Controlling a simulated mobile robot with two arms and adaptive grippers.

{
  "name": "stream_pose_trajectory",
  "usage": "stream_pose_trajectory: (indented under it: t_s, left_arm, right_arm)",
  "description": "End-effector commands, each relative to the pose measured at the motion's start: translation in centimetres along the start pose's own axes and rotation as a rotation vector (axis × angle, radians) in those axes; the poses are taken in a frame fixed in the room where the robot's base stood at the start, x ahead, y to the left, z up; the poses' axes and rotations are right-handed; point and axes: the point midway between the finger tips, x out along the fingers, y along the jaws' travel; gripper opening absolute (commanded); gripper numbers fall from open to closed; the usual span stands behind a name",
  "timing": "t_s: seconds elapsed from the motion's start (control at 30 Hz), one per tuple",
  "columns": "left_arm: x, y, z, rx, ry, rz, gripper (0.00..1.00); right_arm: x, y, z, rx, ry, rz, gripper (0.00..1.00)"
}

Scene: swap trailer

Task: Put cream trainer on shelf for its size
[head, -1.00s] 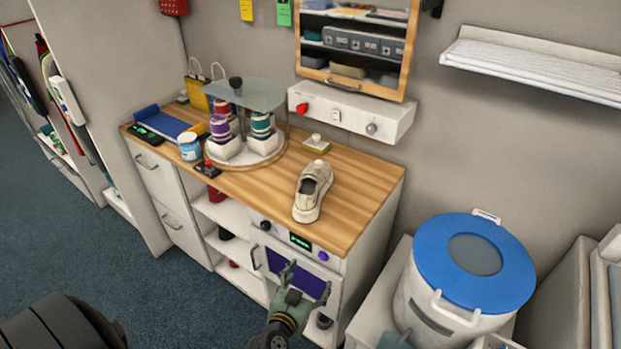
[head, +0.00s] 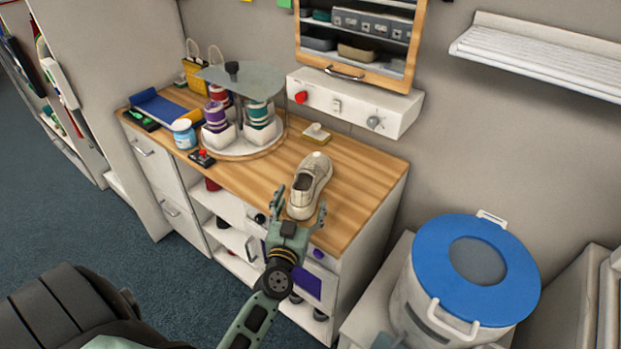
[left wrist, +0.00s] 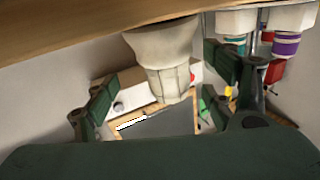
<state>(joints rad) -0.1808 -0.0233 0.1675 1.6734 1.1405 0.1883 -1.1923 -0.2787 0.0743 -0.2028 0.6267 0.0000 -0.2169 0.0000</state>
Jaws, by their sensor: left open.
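The cream trainer (head: 312,180) stands on the wooden counter near its front edge, heel toward me and toe toward the wall. My left gripper (head: 298,210) is open at the heel end, with a finger on each side of the heel. In the left wrist view, which is upside down, the trainer (left wrist: 162,55) lies between the two spread fingers, with gaps on both sides. Its size marking cannot be read. Below the counter are open white shelves (head: 228,208) with some red and dark items, partly hidden.
A carousel (head: 240,148) with purple and teal items stands left of the trainer, with a blue-lidded jar (head: 184,134) beside it. A small block (head: 316,133) sits behind. A blue-lidded bin (head: 474,268) stands right of the counter. A wall shelf (head: 545,55) hangs upper right.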

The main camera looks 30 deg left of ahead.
Motion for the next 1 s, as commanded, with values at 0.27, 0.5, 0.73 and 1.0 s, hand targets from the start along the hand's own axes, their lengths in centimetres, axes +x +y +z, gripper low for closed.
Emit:
stream_pose_trajectory:
  t_s: [0.27, 0.5, 0.73, 1.0]
  left_arm:
    - [4.0, -0.2, 0.0, 0.002, 0.002, 0.0, 0.77]
    - [6.0, -0.1, 0.1, 0.0, 0.0, 0.0, 0.77]
    - [5.9, -0.1, 0.1, 0.0, -0.001, 0.0, 0.73]
    - [5.9, -0.1, 0.2, -0.001, -0.001, 0.002, 0.49]
  right_arm:
    - [-0.3, 0.4, 3.5, 0.0, -0.049, 0.005, 0.0]
    - [-0.1, 0.5, 3.6, 0.0, -0.051, 0.006, 0.0]
    - [-0.1, 0.5, 1.6, 0.001, -0.021, 0.006, 0.0]
    - [-0.1, -0.2, 1.6, 0.003, -0.021, -0.002, 0.0]
